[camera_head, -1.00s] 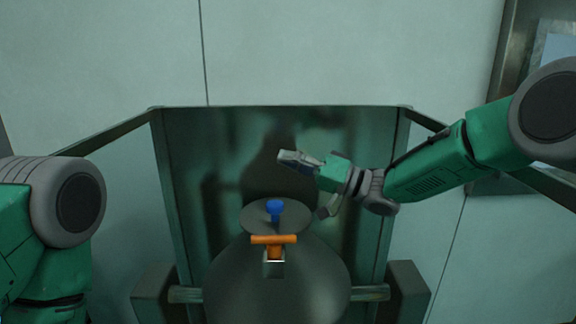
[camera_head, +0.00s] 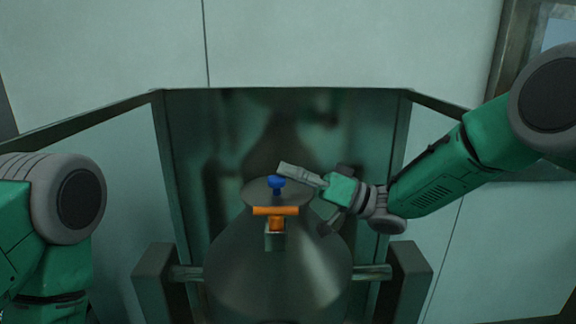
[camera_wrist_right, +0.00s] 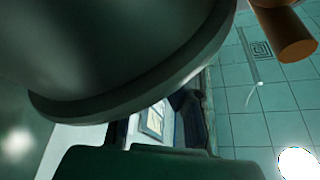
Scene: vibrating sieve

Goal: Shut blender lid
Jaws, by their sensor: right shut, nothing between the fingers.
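The blender (camera_head: 232,284) is a dark grey cone-shaped vessel in the middle of the head view. Its round lid (camera_head: 256,196) lies at the narrow top and carries a blue knob (camera_head: 276,184). An orange T-shaped handle (camera_head: 276,211) sits on a small metal block at the front of the top. My right gripper (camera_head: 284,168) is shut and empty, its tip just above and right of the blue knob. I cannot tell whether they touch. In the right wrist view a large dark curved rim fills the top, with an orange cylinder (camera_wrist_right: 287,35) at upper right.
A metal frame with a tall back panel (camera_head: 360,130) stands behind the blender. Side posts (camera_head: 410,275) flank it left and right. Sloping bars (camera_head: 95,120) run out from the panel's top. My left arm shows at the left edge, clear of the blender.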

